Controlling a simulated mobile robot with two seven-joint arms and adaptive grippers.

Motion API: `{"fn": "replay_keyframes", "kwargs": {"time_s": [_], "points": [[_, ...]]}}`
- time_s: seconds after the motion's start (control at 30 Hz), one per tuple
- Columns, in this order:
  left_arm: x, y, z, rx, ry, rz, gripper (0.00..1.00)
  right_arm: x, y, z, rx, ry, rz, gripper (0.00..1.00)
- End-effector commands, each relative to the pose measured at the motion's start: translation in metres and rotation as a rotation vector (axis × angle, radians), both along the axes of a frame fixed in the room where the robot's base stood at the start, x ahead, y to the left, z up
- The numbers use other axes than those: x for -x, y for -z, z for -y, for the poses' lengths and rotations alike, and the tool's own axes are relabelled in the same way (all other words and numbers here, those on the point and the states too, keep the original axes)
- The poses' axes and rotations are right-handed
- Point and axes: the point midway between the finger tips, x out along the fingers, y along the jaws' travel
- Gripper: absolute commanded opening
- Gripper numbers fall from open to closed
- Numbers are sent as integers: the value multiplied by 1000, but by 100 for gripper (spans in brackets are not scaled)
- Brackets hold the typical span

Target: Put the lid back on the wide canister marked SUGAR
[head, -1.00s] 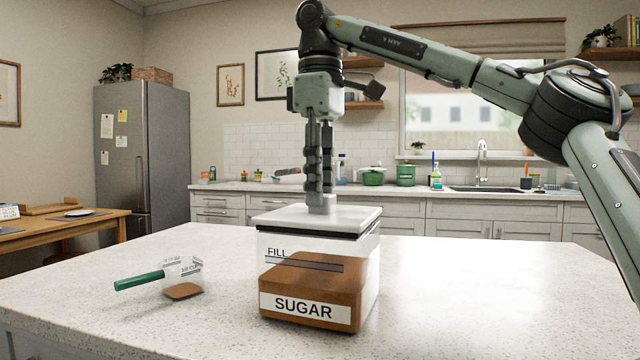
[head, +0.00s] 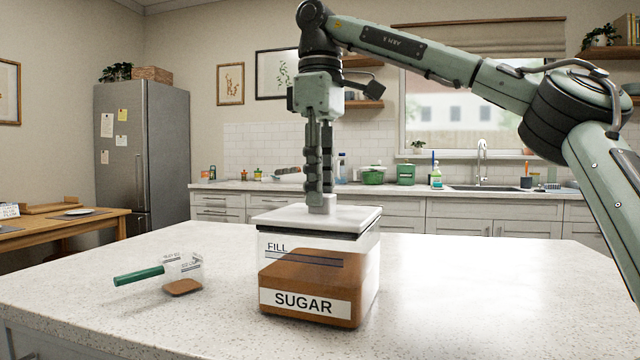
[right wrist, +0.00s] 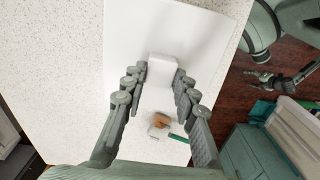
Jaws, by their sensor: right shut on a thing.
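The wide clear canister marked SUGAR (head: 318,284) stands upright on the counter, partly filled with brown contents. Its white square lid (head: 275,216), with a dark seal below, is at the canister's top and looks about level. Whether it is fully seated I cannot tell. My right gripper (head: 322,199) points straight down, shut on the lid's white knob (head: 330,204). In the right wrist view the knob (right wrist: 162,70) is between the fingertips, above the white lid (right wrist: 190,35). My left gripper (right wrist: 285,82) seems to show small at the right of that view, its fingers unclear.
A clear scoop with a green handle (head: 139,277) lies on the speckled counter (head: 480,300), left of the canister. The counter right of the canister is clear. A wooden table (head: 85,224) is at the left; a back counter with sink (head: 482,189) runs behind.

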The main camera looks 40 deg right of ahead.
Motion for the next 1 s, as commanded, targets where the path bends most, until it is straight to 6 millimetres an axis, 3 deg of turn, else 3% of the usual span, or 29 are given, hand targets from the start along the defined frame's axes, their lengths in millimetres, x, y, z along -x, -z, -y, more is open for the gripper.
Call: {"fn": "replay_keyframes", "kwargs": {"time_s": [0.1, 0.13, 0.3, 0.5, 0.7, 1.0], "points": [[0, 0, 0, 0, 1, -1, 73, 0, 0, 0, -1, 0, 1, 0], [0, 0, 0, 0, 1, -1, 73, 0, 0, 0, -1, 0, 1, 32], [0, 0, 0, 0, 1, -1, 73, 0, 0, 0, 0, 0, 0, 52], [0, 0, 0, 0, 1, -1, 73, 0, 0, 0, 0, 0, 0, 52], [0, 0, 0, 0, 1, -1, 73, 0, 0, 0, 0, 0, 0, 76], [0, 0, 0, 0, 1, 0, 73, 0, 0, 0, 0, 0, 0, 76]]}}
